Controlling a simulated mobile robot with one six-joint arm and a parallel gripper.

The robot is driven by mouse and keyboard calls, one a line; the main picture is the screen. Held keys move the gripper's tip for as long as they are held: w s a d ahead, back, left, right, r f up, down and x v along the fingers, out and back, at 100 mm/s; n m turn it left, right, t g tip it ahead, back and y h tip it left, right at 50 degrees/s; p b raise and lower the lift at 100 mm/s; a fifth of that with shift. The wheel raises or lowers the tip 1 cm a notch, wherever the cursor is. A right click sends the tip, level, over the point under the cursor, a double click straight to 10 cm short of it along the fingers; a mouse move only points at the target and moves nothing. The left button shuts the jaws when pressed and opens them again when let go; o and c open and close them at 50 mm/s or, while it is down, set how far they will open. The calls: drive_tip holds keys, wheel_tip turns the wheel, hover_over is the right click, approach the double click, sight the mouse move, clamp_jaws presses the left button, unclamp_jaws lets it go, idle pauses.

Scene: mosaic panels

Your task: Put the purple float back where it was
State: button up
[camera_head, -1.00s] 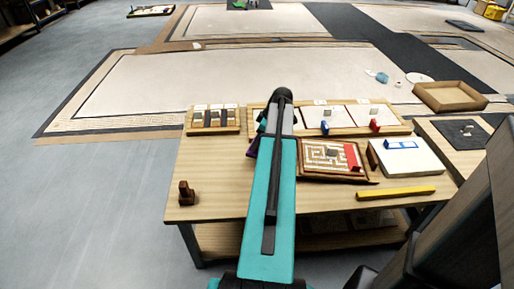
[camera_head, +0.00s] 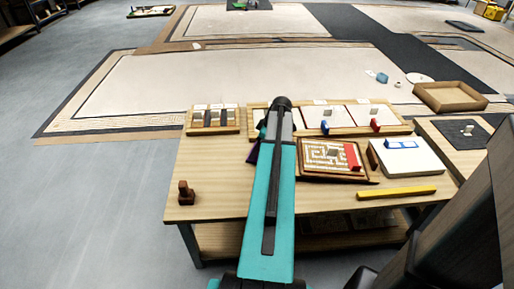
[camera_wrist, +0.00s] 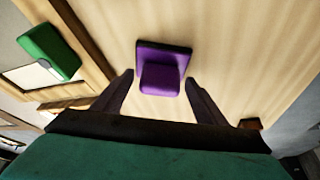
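The purple float (camera_wrist: 163,68), a flat plate with a block-shaped grip, is over bare wooden tabletop in the wrist view. In the head view only a purple sliver of it (camera_head: 253,152) shows left of my arm. My gripper (camera_wrist: 160,77) is open, its fingers on either side of the float's grip with gaps between. A green float (camera_wrist: 48,50) rests on a framed panel at the left of the wrist view. The panel board (camera_head: 349,131) also bears a blue float (camera_head: 325,125) and a red float (camera_head: 376,125); my arm hides part of it.
A small rack board (camera_head: 214,130) stands left of the panel board. A maze board (camera_head: 318,157), a white block (camera_head: 412,160) and a yellow bar (camera_head: 397,192) lie to the right. A brown wooden piece (camera_head: 185,193) stands at the table's left.

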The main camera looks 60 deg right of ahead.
drive_tip(key=shift+r, duration=0.1)
drive_tip(key=p+v, duration=0.1)
drive_tip(key=v, duration=1.1)
drive_tip(key=shift+r, duration=0.1)
idle(0.8)
